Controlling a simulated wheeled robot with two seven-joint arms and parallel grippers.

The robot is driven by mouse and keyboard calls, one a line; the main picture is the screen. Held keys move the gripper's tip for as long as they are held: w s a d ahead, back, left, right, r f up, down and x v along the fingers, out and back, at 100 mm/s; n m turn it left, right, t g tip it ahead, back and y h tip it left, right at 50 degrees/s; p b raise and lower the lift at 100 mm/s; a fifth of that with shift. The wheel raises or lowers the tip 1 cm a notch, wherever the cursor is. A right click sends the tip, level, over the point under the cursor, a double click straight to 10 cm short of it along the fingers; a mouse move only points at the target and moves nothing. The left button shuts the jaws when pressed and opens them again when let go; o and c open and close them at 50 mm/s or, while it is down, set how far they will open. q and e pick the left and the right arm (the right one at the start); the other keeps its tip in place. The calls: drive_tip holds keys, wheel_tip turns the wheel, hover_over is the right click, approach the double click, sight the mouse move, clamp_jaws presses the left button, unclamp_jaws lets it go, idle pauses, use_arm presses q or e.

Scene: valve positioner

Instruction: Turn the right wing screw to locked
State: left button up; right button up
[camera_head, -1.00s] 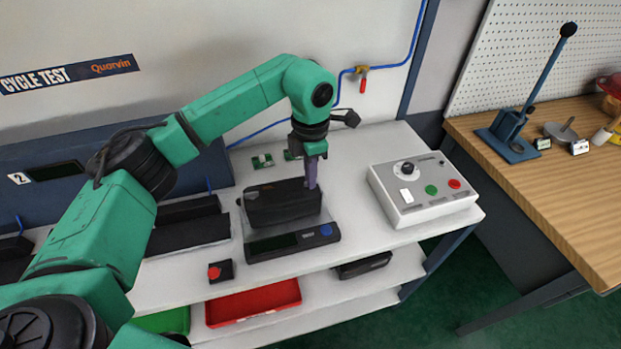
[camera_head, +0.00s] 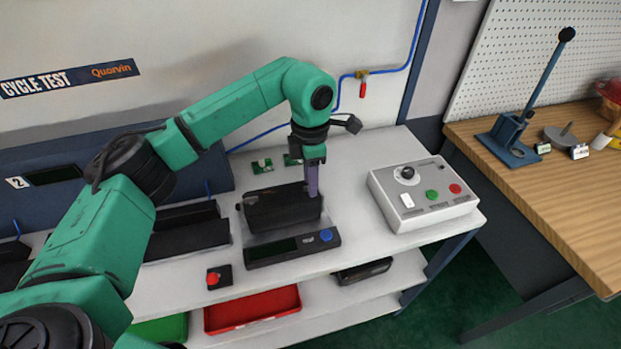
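A black box-shaped device (camera_head: 275,209) sits on the shelf bench. My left gripper (camera_head: 312,190) points straight down at its right end, with its purple-grey fingers against or just in front of the box. From this side the fingers overlap, so I cannot tell whether they are open or shut. I cannot make out a right wing screw; if it is at the fingertips, it is hidden or too small to see. My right gripper is out of view.
A dark unit with a display and blue button (camera_head: 326,236) lies in front of the box. A grey control box (camera_head: 424,207) stands to the right. A small red-button box (camera_head: 218,277) sits at the front edge. A lever press (camera_head: 508,140) stands on the wooden table.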

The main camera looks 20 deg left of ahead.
use_arm(q)
wheel_tip(320, 180, up, 8)
drive_tip(key=shift+b, duration=0.8)
wheel_tip(320, 180, up, 7)
drive_tip(key=p, duration=0.1)
drive_tip(key=shift+f, duration=0.2)
